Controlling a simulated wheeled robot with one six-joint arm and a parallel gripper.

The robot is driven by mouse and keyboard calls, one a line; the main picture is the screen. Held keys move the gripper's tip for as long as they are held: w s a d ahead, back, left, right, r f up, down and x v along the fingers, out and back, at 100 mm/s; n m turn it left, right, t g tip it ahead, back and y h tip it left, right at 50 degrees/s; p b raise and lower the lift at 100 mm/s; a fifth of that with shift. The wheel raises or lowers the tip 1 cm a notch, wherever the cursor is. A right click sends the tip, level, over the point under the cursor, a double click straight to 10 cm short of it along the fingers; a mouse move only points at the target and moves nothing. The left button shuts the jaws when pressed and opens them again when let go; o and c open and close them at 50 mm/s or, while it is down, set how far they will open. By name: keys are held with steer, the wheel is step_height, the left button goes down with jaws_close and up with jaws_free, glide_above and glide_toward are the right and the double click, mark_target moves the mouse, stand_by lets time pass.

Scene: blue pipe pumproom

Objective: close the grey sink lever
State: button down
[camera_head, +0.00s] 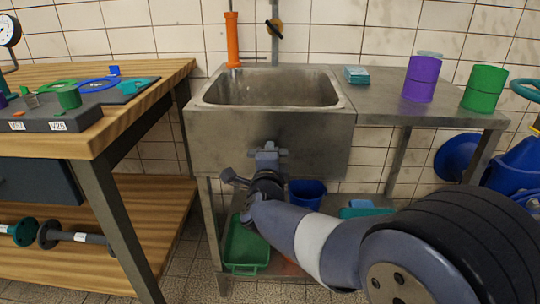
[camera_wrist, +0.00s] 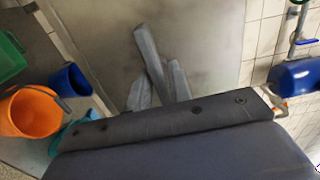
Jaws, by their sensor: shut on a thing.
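The grey sink lever (camera_wrist: 149,50) shows in the wrist view as a long, flat bar in front of a dull metal surface. My gripper (camera_wrist: 158,88) is shut on the lever, with one finger on each side of it. The bar sticks out beyond the fingertips, and its lower part is hidden by the fingers and the dark wrist body. In the head view my gripper (camera_head: 268,151) is at the front panel of the metal sink (camera_head: 218,140), below the basin. The lever cannot be told apart from the fingers there.
A blue bucket (camera_head: 307,193) and a green crate (camera_head: 246,246) sit under the sink. An orange bucket (camera_wrist: 35,112) shows in the wrist view. A wooden workbench (camera_head: 135,115) stands left. Purple (camera_head: 422,78) and green (camera_head: 484,89) containers stand on the right counter.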

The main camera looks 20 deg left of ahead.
steer(key=c, duration=1.5)
jaws_free()
steer(key=p+v, duration=0.2)
steer(key=v, duration=0.9)
steer(key=shift+a+f, duration=0.1)
steer(key=shift+w, duration=0.1)
